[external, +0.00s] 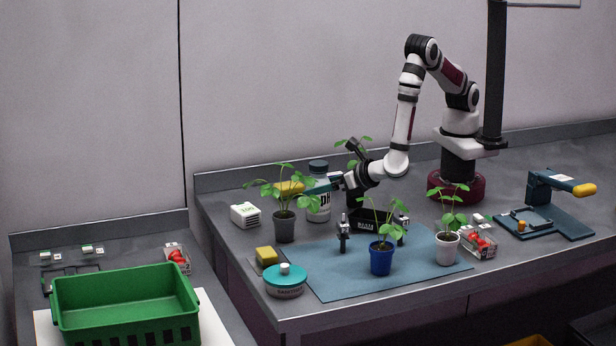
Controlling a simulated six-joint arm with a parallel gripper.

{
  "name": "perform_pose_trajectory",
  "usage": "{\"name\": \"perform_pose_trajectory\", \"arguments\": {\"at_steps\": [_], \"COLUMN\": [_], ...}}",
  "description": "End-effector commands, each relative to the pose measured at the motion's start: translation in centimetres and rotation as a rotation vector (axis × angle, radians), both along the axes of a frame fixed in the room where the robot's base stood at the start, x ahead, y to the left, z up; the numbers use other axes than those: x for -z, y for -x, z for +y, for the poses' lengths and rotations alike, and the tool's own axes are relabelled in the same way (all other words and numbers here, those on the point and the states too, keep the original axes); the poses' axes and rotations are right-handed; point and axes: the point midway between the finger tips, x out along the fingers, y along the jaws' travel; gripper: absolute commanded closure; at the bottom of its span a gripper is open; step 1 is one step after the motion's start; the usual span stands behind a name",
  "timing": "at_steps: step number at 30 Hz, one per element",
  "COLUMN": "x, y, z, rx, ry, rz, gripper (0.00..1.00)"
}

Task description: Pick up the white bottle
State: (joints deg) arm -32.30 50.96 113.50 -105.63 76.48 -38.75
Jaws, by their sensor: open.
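The white bottle (318,208) stands upright at the back left of the bench, with a dark cap and a teal label band. A leafy plant in a dark grey pot (284,226) stands in front and to its left, and its leaves cross part of the view. My gripper (337,184) is at the right side of the bottle, low over the bench and pointing left. It is open. Its fingers are small and dark here, and I cannot tell whether they are around the bottle or just beside it.
A blue mat (320,277) carries a blue-potted plant (381,258) and a white-potted plant (447,247). A teal-lidded jar (285,281), yellow sponge (266,256) and white box (245,214) are at left. A green crate (125,308) stands on the lower left bench.

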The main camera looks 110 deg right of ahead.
Motion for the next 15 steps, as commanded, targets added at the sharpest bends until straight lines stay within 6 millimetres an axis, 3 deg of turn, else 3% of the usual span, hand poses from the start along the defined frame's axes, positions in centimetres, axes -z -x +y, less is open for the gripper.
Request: {"name": "perform_pose_trajectory", "arguments": {"at_steps": [6,14,15], "x": [1.6,1.9,1.9], "y": [-1.7,-2.2,-2.1], "z": [-3.5,-4.0,-4.0], "rx": [0.005,0.002,0.002], "ry": [0.0,-0.002,-0.002], "rz": [0.002,0.001,0.001], "gripper": [0.0,0.0,0.04]}}
